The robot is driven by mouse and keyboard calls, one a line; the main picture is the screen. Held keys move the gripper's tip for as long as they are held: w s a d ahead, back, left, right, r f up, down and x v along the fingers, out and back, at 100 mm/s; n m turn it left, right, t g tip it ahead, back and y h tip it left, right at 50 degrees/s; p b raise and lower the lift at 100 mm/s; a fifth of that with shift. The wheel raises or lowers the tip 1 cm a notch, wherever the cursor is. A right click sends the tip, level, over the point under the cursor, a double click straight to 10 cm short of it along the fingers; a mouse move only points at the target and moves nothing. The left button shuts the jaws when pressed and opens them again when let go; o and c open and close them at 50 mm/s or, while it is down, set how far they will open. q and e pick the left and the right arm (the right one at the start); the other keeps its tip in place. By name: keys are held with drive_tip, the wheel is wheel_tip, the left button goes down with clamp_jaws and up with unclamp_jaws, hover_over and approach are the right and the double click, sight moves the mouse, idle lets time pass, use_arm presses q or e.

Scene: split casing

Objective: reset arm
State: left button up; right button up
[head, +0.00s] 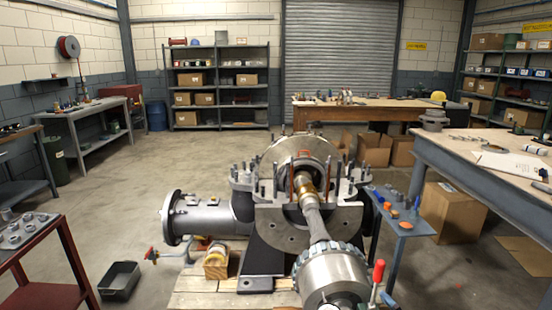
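Neither of my grippers nor my arms shows in the head view. A split pump casing (285,226) stands open in the middle, with several upright studs along its flange. A shaft with a brass-coloured sleeve (307,188) lies in it and runs toward me to a round metal housing (332,274) with a bolted rim. A large round grey part (295,155) stands at the back of the casing. A flanged pipe (196,219) sticks out to the left.
A small blue-grey stand (408,226) with small parts is right of the casing. A workbench (490,172) fills the right side. A red-framed cart (42,250) stands at left, with a black bin (119,279) on the floor beside it. The floor at left centre is mostly clear.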

drive_tip(key=s+d+f+m+g+h, duration=0.2)
drive_tip(key=s+d+f+m, duration=0.2)
drive_tip(key=s+f, duration=0.4)
drive_tip(key=s+d+f+m+g+h, duration=0.2)
drive_tip(key=s+f, duration=0.7)
drive_tip(key=s, duration=0.5)
drive_tip(key=shift+s+d+m+g+h, duration=0.2)
drive_tip(key=shift+d+m+g+h, duration=0.25)
drive_tip(key=shift+d+m, duration=0.55)
drive_tip(key=shift+a+f, duration=0.1)
